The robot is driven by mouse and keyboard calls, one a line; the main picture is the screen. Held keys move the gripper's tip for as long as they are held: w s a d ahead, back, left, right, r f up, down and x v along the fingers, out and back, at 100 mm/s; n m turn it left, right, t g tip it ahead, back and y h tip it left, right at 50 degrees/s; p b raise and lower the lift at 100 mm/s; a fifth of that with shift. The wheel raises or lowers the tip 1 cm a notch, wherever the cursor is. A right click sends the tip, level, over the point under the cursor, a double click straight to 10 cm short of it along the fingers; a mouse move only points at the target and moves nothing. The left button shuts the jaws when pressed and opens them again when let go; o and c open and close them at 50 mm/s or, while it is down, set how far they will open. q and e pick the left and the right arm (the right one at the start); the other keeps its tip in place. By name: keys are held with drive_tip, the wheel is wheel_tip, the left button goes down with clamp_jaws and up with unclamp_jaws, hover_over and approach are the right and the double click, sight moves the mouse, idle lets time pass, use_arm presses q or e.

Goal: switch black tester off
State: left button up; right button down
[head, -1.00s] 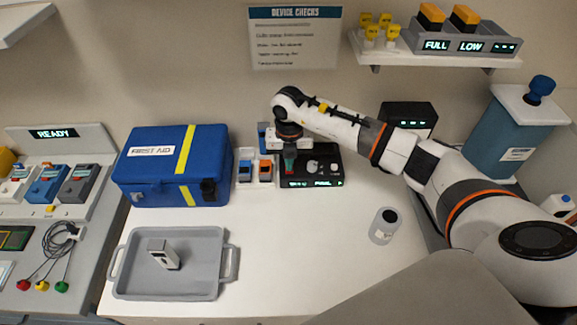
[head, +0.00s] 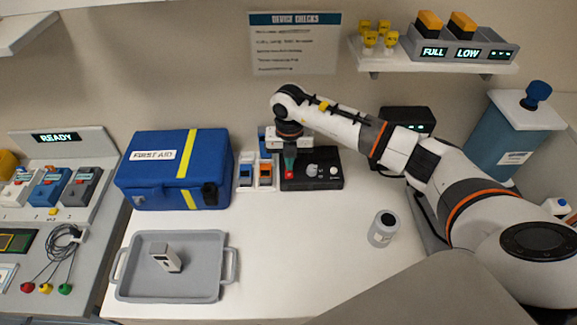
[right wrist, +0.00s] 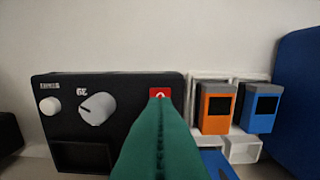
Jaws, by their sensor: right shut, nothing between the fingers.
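The black tester (head: 318,182) stands on the white table against the back wall. Its front display is dark. In the right wrist view the tester (right wrist: 130,85) shows a grey dial (right wrist: 97,108), a white knob (right wrist: 50,105) and a red switch (right wrist: 159,93) with a white mark. My right gripper (head: 289,169) points down over the tester's left end, shut and empty. Its green fingers (right wrist: 159,106) are at the red switch and hide its lower part; I cannot tell whether they touch it. My left gripper is not in view.
Orange and blue handheld devices (head: 266,173) stand in a white holder just left of the tester. A blue first aid box (head: 150,180) is further left. A grey tray (head: 205,292) holds a small device. The table's middle is clear.

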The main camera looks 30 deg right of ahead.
sight(289, 174)
wheel_tip(289, 174, up, 4)
drive_tip(key=shift+r+p, duration=0.2)
drive_tip(key=shift+p, duration=1.05)
